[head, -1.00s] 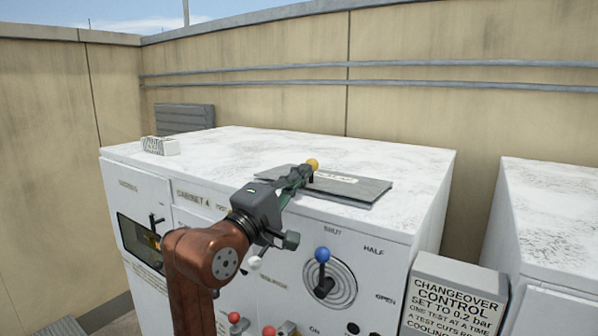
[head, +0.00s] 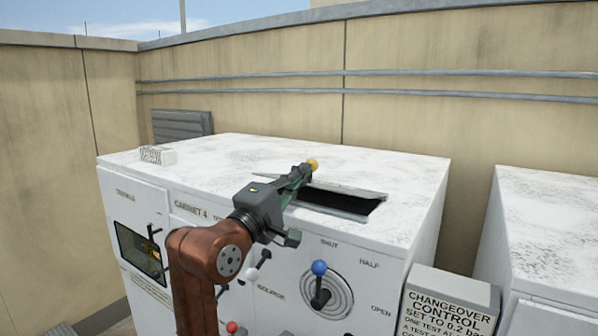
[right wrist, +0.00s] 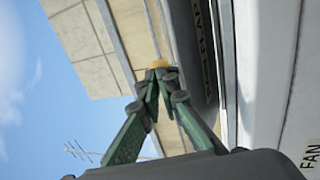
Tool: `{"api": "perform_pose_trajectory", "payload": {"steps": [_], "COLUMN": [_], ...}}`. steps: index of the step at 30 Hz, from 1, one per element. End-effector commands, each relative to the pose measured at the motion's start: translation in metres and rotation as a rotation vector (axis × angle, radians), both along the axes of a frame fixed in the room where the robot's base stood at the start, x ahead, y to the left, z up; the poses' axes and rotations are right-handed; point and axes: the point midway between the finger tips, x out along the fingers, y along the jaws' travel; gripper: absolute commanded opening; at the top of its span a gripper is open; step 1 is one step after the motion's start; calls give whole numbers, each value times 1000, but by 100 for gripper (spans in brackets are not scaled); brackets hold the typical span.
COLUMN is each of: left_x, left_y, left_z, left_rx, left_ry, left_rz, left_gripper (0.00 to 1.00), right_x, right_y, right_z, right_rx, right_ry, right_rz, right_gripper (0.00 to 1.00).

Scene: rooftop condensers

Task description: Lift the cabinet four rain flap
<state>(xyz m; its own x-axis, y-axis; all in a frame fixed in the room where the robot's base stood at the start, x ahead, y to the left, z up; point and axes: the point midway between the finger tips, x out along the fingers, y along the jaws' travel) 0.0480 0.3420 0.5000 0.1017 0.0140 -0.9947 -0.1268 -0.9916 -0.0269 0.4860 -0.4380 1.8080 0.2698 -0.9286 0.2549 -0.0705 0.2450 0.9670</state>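The white cabinet four (head: 215,147), marked CABINET 4, stands in the middle of the head view. Its grey rain flap (head: 365,191) on top is tilted up, with a dark opening (head: 345,199) showing beneath it. My right gripper (head: 306,171) is at the flap's left side, its fingers closed on the yellow knob (head: 313,164). In the right wrist view the fingertips (right wrist: 158,74) meet at the yellow knob (right wrist: 159,64), beside the dark flap (right wrist: 188,50) with its lettering. My left gripper is not in view.
A blue-knobbed lever (head: 319,268) on a round dial projects from the cabinet front. A grey CHANGEOVER CONTROL box (head: 452,290) stands to its right, before another white cabinet (head: 550,220). A small pale block (head: 158,155) lies on the cabinet top. A wall with pipes stands behind.

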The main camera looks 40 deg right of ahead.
Motion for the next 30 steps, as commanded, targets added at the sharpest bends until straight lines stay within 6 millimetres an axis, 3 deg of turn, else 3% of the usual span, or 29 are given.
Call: {"api": "perform_pose_trajectory", "payload": {"steps": [7, 23, 30], "left_x": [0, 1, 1], "left_y": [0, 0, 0], "left_z": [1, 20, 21], "left_rx": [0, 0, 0], "left_ry": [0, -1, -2], "left_rz": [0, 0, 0], "left_gripper": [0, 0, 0], "right_x": [2, 5, 6], "right_y": [-5, -18, -19], "right_z": [-5, 17, 18], "right_rx": [13, 12, 13], "right_ry": [7, 6, 6], "right_rz": [-3, -3, -3], "right_gripper": [0, 0, 0]}}
